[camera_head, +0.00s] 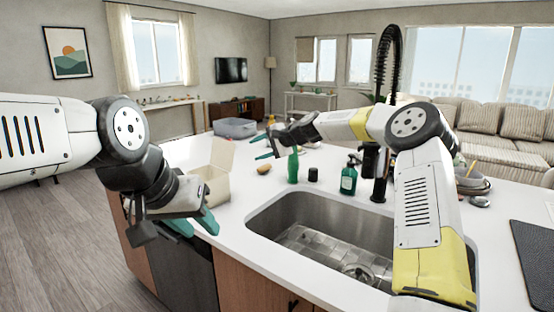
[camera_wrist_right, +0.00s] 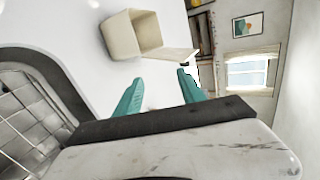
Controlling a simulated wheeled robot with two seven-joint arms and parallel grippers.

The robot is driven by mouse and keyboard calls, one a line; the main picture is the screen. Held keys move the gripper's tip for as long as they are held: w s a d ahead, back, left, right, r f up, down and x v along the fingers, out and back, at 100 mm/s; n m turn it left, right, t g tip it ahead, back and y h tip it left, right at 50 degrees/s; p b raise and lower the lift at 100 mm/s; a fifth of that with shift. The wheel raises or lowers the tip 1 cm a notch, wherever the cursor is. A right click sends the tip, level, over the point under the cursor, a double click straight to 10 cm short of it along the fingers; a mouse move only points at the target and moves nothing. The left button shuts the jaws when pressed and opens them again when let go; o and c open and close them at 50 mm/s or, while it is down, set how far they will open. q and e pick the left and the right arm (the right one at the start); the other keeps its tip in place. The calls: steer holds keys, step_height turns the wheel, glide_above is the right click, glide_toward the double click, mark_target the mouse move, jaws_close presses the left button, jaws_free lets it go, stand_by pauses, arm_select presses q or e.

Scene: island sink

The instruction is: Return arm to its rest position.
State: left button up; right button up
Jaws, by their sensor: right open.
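My right arm reaches in from the right, over the sink, with its elbow bent. Its gripper (camera_head: 260,147) is over the counter behind the cream box, with teal fingers apart. In the right wrist view the same gripper (camera_wrist_right: 158,80) is open, with nothing between its fingertips. My left gripper (camera_head: 195,224) hangs low at the counter's front-left edge, near the cream box. Its teal fingers show, but their gap is unclear. No held object shows in it.
An open cream box (camera_head: 218,186) stands on the white counter (camera_head: 240,222). The sink (camera_head: 290,213) lies right of it.

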steer(key=s+d+r+n+g+h, duration=0.1)
steer(key=s+d+r+n+h, duration=0.2)
steer(key=s, duration=0.7)
steer(key=s+d+r+n+h, duration=0.2)
steer(key=s+n, duration=0.1)
steer(key=s, duration=0.8)
steer(key=s+d+f+n+h, duration=0.1)
steer(key=s+d, duration=0.4)
steer(key=s, duration=0.4)
steer(key=s+d+f+h, duration=0.1)
steer(key=s+d, duration=0.4)
steer(key=s, duration=0.5)
steer(key=s+d+f+n+h, duration=0.1)
steer(key=s+d, duration=0.4)
steer(key=s, duration=0.4)
steer(key=shift+s+d+n, duration=0.2)
steer(key=shift+d+n, duration=0.1)
steer(key=shift+d, duration=0.1)
steer(key=shift+a, duration=0.1)
